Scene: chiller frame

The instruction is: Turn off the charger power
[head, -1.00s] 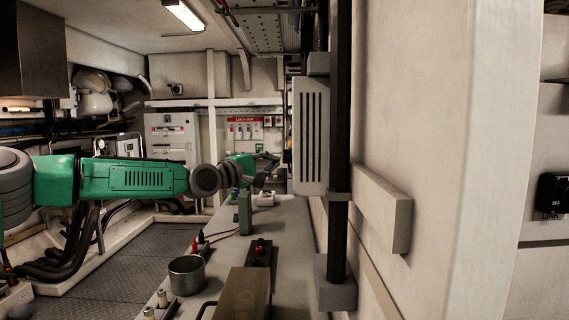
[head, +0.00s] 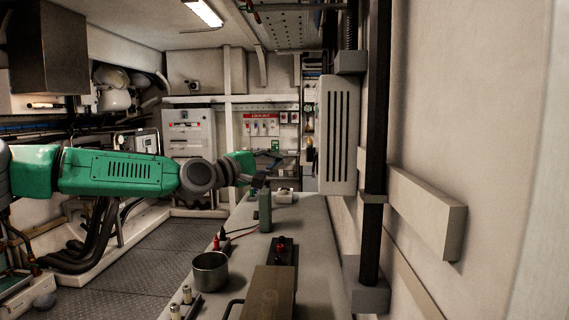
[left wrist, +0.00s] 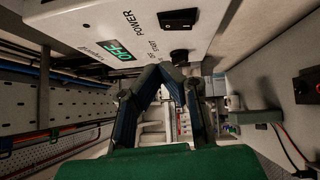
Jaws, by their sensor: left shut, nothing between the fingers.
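The charger appears to be the pale box at the top of the left wrist view (left wrist: 90,25), marked POWER. Its small green display (left wrist: 122,50) seems to read OFF. A black rocker switch (left wrist: 178,18) and a black round knob or socket (left wrist: 180,55) are on the same face. It is probably the vented box (head: 338,135) on the right wall in the head view. My left gripper (left wrist: 163,72) is shut and empty, its tips close to the box face below the switch; contact cannot be told. It also shows in the head view (head: 272,160), left of the vented box. My right gripper is not in view.
A grey bench (head: 320,240) runs along the right wall, holding a metal pot (head: 210,271), a green block (head: 265,212) and a black unit with red terminals (head: 282,250). A dark vertical post (head: 374,150) stands near the box. The floor (head: 150,255) on the left is partly open.

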